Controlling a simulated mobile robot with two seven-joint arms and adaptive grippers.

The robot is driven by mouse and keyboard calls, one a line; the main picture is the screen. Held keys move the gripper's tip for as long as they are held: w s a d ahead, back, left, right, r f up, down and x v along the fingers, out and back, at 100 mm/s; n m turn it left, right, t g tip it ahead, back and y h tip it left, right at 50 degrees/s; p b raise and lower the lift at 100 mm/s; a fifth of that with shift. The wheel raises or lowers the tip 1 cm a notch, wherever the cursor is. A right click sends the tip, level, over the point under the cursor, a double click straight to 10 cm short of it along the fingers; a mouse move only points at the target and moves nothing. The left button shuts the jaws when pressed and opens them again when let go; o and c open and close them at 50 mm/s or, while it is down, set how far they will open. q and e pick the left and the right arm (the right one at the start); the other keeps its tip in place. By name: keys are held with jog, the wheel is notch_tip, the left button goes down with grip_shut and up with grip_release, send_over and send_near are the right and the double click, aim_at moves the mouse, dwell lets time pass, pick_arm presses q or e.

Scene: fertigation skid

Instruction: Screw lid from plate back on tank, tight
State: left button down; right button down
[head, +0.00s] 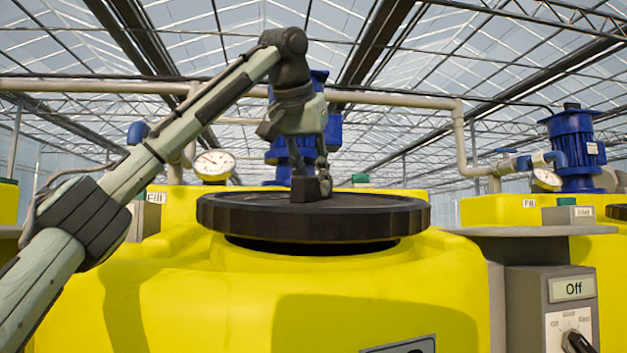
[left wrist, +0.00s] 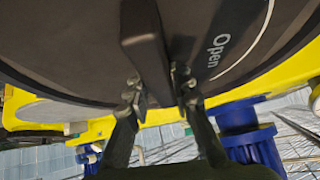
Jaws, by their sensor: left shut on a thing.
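The lid (head: 240,216) is a wide black ribbed disc, level over the top of the yellow tank (head: 200,300). A dark ring (head: 310,246) shows under its rim, and I cannot tell whether the lid touches it or is threaded on. My left gripper (head: 311,182) comes down from above and is shut on the lid's raised grip bar. In the left wrist view the gripper's fingers (left wrist: 162,92) close on either side of the bar (left wrist: 145,42). The word "Open" and a curved line show on the lid face (left wrist: 70,45). My right gripper is out of view.
A grey plate (head: 530,230) projects right of the tank, above a control box (head: 550,300) reading "Off". Pipes, a gauge (head: 213,165) and a blue motor (head: 575,150) stand behind. More yellow tanks (head: 490,210) stand around.

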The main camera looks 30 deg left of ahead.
pick_arm(q)
jog(key=shift+f, duration=0.15)
jog(key=shift+f+b, duration=0.35)
jog(key=shift+w+a+f, duration=0.1)
jog(key=shift+w+f, duration=0.05)
jog(key=shift+f, duration=0.3)
dwell(0.5)
dwell(0.8)
jog(key=c, duration=1.3)
grip_release()
jog(key=shift+o, duration=0.8)
jog(key=shift+f, duration=0.2)
jog(key=shift+o, duration=1.1)
jog(key=shift+r, duration=0.1)
jog(key=shift+c, duration=0.6)
